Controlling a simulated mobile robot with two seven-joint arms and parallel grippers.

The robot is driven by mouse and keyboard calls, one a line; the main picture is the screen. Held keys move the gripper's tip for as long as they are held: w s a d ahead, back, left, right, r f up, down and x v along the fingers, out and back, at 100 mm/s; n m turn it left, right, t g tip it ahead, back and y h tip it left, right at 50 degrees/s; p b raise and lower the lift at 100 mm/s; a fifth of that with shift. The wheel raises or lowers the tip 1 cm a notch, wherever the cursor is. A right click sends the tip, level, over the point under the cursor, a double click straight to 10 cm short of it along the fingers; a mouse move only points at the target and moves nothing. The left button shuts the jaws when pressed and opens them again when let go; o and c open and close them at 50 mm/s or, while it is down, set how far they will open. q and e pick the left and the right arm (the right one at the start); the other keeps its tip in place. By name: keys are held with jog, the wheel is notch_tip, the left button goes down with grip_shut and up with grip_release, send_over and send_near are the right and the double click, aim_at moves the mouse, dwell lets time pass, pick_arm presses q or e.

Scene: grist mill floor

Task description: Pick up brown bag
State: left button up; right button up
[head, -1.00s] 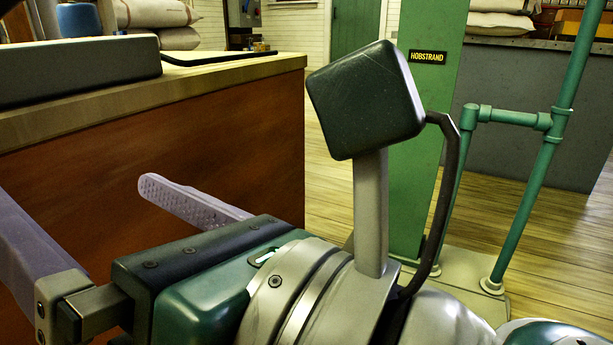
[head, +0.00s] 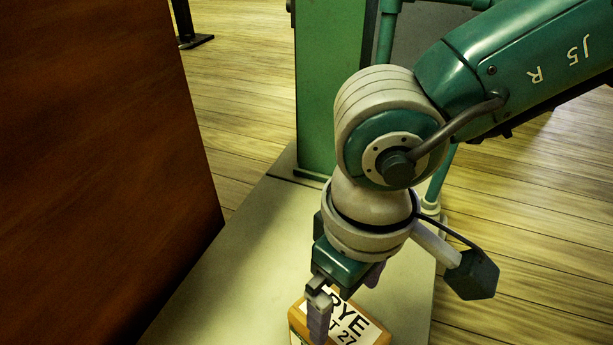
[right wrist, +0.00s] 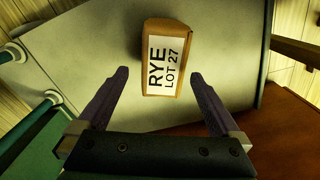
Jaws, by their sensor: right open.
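The brown bag (head: 382,338) is a small, boxy, orange-brown package with a white label reading "RYE LOT 27". It rests on a pale platform at the bottom of the head view, partly cut off by the frame and partly covered by my gripper. In the right wrist view the bag (right wrist: 181,27) lies ahead, around and beyond the fingertips. My right gripper (head: 346,298) points down above the bag. Its purple fingers are spread in the right wrist view (right wrist: 159,73), with nothing held between them. My left gripper is out of view.
The pale platform (head: 225,265) has bare room left of the bag. A tall reddish-brown panel (head: 95,170) stands at the left. A green post (head: 330,90) and green pipes (head: 387,40) rise behind my arm. Plank floor (head: 540,225) lies at the right.

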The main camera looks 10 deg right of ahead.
aim_at(341, 319)
jog(key=f+b, duration=0.1)
jog(key=f, duration=0.1)
jog(key=f+b, duration=0.2)
jog(key=f, duration=0.1)
jog(key=shift+s+a+f+b, duration=0.1)
jog(key=shift+a+f+b, duration=0.1)
jog(key=shift+b, duration=0.1)
notch_tip(341, 319, down, 5)
jog(key=b, duration=0.4)
jog(key=shift+a+r, duration=0.1)
jog(key=shift+r, duration=0.15)
jog(key=shift+c, duration=1.2)
jog(key=c, duration=1.1)
grip_shut()
